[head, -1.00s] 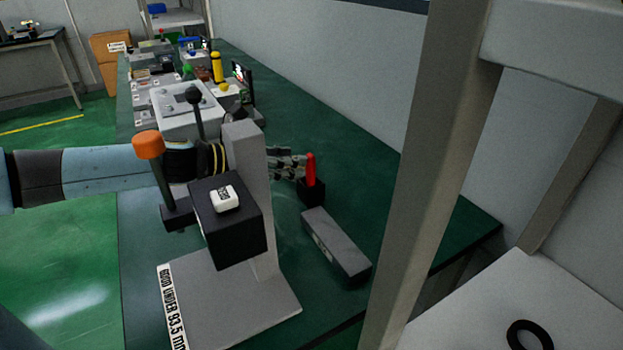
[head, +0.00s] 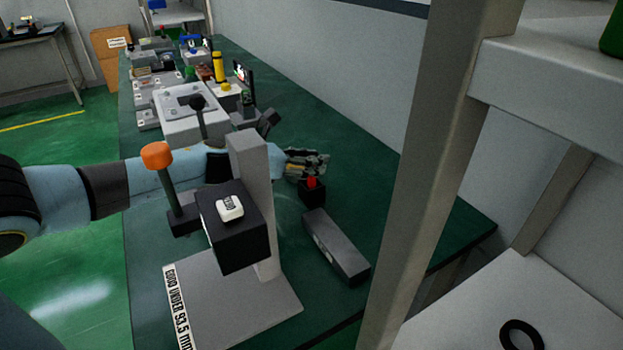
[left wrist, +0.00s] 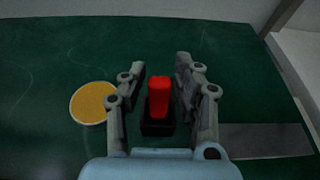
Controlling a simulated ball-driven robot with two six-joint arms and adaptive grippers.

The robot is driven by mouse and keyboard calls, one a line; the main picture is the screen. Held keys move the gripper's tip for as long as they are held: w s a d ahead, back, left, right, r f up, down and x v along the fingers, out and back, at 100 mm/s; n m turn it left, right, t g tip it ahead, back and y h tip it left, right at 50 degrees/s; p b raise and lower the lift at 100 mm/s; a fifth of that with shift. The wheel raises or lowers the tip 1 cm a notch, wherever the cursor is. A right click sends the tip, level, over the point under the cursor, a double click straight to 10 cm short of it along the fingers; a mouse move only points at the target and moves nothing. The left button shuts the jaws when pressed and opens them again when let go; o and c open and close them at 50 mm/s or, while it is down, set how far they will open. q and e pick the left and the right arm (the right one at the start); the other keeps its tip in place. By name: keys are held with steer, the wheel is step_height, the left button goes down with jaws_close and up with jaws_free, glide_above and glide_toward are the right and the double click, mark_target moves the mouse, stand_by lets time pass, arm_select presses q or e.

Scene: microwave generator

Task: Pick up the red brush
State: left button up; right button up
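The red brush (head: 311,182) stands upright in a small black holder (head: 312,195) on the green table. In the head view its upper part is hidden behind my left gripper (head: 308,163). In the left wrist view the red brush (left wrist: 158,97) and its black holder (left wrist: 158,126) lie between the two fingers of my left gripper (left wrist: 160,70). The fingers are spread, with a gap showing on each side of the brush. My right gripper is not in view.
A grey block (head: 336,247) lies close to the holder. A grey stand with a black box (head: 235,240) is in front of my left forearm, beside an orange-topped lever (head: 157,156). A pale post (head: 430,170) rises at the right. A yellow disc (left wrist: 93,102) shows left of the fingers.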

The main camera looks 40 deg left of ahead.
arm_select(q)
jaws_close()
steer(key=shift+r, duration=0.15)
